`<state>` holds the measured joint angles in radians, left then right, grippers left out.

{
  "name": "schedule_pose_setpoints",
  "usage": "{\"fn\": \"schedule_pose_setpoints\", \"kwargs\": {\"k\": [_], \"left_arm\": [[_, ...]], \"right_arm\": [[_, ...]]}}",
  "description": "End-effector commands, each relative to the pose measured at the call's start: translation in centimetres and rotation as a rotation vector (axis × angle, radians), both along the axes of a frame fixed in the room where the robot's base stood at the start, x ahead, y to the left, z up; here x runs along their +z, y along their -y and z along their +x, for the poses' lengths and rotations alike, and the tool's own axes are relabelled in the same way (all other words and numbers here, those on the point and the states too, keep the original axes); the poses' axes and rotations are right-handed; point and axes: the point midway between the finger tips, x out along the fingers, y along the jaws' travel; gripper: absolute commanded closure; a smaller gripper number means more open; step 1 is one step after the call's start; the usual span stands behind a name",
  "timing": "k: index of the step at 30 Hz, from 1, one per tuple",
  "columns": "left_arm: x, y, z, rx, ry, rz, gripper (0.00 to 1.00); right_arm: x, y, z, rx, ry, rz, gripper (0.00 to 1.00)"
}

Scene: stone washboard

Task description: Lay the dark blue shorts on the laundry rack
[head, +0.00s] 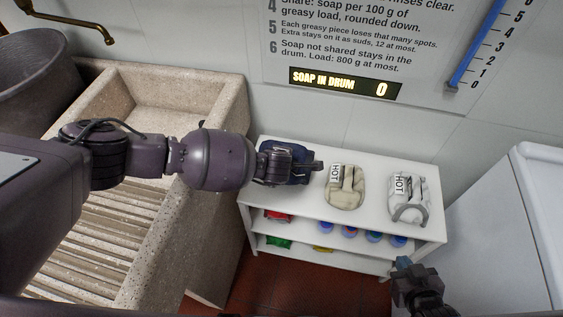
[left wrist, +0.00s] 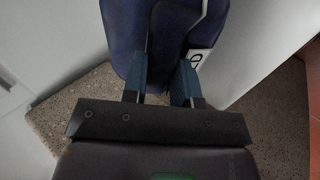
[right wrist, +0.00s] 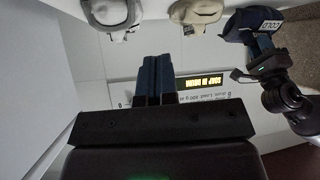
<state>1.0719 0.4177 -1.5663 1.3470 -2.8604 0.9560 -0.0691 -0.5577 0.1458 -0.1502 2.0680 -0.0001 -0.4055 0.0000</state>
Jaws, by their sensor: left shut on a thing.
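The dark blue shorts (head: 272,150) are bunched at the left end of the top of a white rack (head: 310,149). I cannot tell whether they rest on it or hang just above. My left gripper (head: 314,166) is shut on the shorts; in the left wrist view its fingers (left wrist: 163,70) pinch a fold of the blue cloth (left wrist: 122,30). A COLD label (right wrist: 271,25) shows on the shorts in the right wrist view. My right gripper (head: 402,263) is shut and empty in front of the rack's right end, its fingers (right wrist: 155,72) together.
A beige garment (head: 345,193) and a grey-white garment (head: 409,204), both tagged HOT, lie on the rack top. Lower shelves hold several coloured items. A stone washboard sink (head: 221,131) stands left, a white appliance (head: 500,240) right. A sign reads SOAP IN DRUM 0 (head: 345,85).

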Motion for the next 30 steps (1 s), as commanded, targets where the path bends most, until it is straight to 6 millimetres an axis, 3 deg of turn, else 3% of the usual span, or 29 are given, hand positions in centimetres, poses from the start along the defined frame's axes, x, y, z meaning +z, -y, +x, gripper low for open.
{"fn": "schedule_pose_setpoints", "kwargs": {"k": [1,6,17,30], "left_arm": [[-0.2,0.0,0.0,0.000,-0.001,0.000,0.71],[-0.1,0.0,0.0,0.000,-0.001,0.000,0.47],[0.4,0.0,-0.1,0.001,0.000,-0.001,0.47],[6.5,-0.6,-4.5,-0.001,0.003,-0.001,0.47]], "right_arm": [[-0.2,0.1,-0.1,0.000,-0.004,-0.001,1.00],[-0.3,0.2,-0.4,0.003,-0.009,-0.005,1.00],[-0.1,0.3,-0.6,0.001,-0.011,-0.007,1.00],[1.5,0.2,-0.6,-0.015,0.006,0.005,1.00]]}}
